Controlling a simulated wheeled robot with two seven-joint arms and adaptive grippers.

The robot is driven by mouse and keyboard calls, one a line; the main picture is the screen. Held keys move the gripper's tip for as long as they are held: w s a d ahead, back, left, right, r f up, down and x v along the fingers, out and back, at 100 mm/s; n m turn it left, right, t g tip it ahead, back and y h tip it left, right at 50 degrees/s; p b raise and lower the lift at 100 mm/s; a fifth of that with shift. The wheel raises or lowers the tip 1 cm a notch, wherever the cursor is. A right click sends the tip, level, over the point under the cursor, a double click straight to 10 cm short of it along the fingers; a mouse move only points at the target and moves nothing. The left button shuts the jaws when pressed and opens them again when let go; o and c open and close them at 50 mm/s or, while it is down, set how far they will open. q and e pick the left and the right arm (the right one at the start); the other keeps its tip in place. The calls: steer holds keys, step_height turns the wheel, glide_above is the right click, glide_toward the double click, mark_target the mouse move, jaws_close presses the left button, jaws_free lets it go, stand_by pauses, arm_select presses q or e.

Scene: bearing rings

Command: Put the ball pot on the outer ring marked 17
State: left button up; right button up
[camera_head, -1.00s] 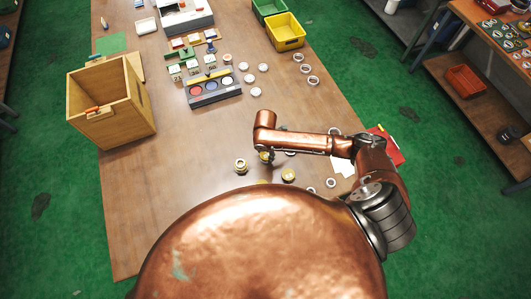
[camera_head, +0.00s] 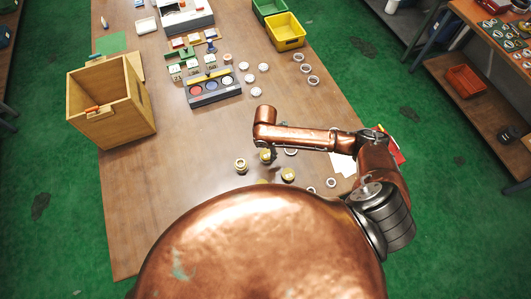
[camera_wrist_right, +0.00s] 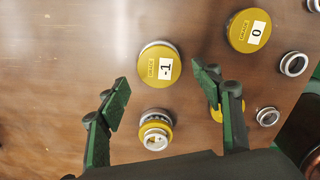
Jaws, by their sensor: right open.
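In the right wrist view, a gold round pot marked GRADE -1 (camera_wrist_right: 160,66) lies ahead between my open right fingers (camera_wrist_right: 164,85), with a pale metal rim showing at its edge. A gold pot marked GRADE 0 (camera_wrist_right: 248,31) is to its right. A gold piece with pale rings on top (camera_wrist_right: 155,133) is nearer, between the finger bases. Another gold piece (camera_wrist_right: 216,111) is partly hidden by a finger. In the head view my right gripper (camera_head: 272,155) is small, above the gold pieces, and holds nothing visible. No ring number 17 is readable. My left gripper is out of view.
Loose metal rings (camera_wrist_right: 294,63) lie to the right in the wrist view. In the head view, a wooden box (camera_head: 110,101), a three-colour tray (camera_head: 213,88) and a yellow bin (camera_head: 286,31) stand farther back. The table's middle left is clear.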

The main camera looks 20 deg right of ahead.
mark_target(265, 154)
step_height(265, 154, up, 9)
steer(key=shift+r, duration=0.2)
stand_by(0.3)
